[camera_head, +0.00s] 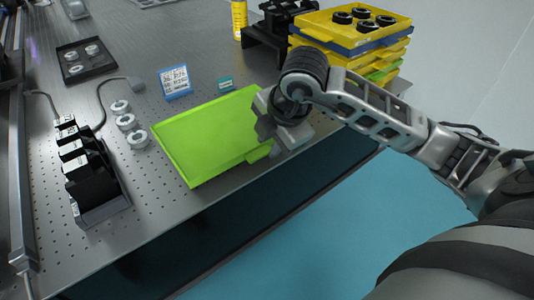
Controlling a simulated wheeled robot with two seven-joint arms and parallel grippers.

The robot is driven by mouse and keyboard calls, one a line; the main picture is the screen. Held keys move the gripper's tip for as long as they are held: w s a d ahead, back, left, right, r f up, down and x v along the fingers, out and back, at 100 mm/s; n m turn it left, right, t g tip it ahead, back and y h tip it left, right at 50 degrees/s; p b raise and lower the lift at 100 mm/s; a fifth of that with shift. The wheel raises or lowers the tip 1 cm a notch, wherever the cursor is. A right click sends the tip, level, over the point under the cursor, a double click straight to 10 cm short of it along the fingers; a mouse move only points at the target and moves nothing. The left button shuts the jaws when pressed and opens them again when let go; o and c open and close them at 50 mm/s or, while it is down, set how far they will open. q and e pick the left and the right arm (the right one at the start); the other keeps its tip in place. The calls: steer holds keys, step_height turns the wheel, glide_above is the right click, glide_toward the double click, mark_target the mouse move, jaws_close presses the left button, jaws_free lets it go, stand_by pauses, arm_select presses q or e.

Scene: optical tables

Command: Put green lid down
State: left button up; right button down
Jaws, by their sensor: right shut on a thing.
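The green lid (205,135) is a bright flat rectangular tray shape at the middle of the optical table, near its front edge. My right gripper (274,138) is shut on the lid's right edge, and its arm reaches in from the right. The lid looks about level and close above or on the table; I cannot tell whether it touches. The fingertips are partly hidden by the gripper body and the lid. My left gripper is not in view.
A black device rack (88,172) stands left of the lid, with several small round mounts (126,122) between them. A blue-framed label (176,81) and a small teal label (225,84) stand behind. Stacked yellow, blue and green trays (350,30) are at the back right.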

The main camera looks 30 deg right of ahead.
mark_target(270, 148)
steer(key=f, duration=0.1)
steer(key=f+b, duration=0.2)
steer(key=shift+w+d+f, duration=0.15)
steer(key=shift+w, duration=0.1)
steer(key=shift+f, duration=0.25)
steer(key=shift+s+r, duration=0.1)
steer(key=c, duration=1.1)
jaws_free()
steer(key=shift+c, duration=0.2)
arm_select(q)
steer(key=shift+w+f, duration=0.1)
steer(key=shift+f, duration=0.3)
arm_select(e)
steer(key=shift+r, duration=0.1)
arm_select(q)
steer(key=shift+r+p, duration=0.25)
steer(key=shift+p, duration=0.55)
arm_select(e)
steer(key=v, duration=1.2)
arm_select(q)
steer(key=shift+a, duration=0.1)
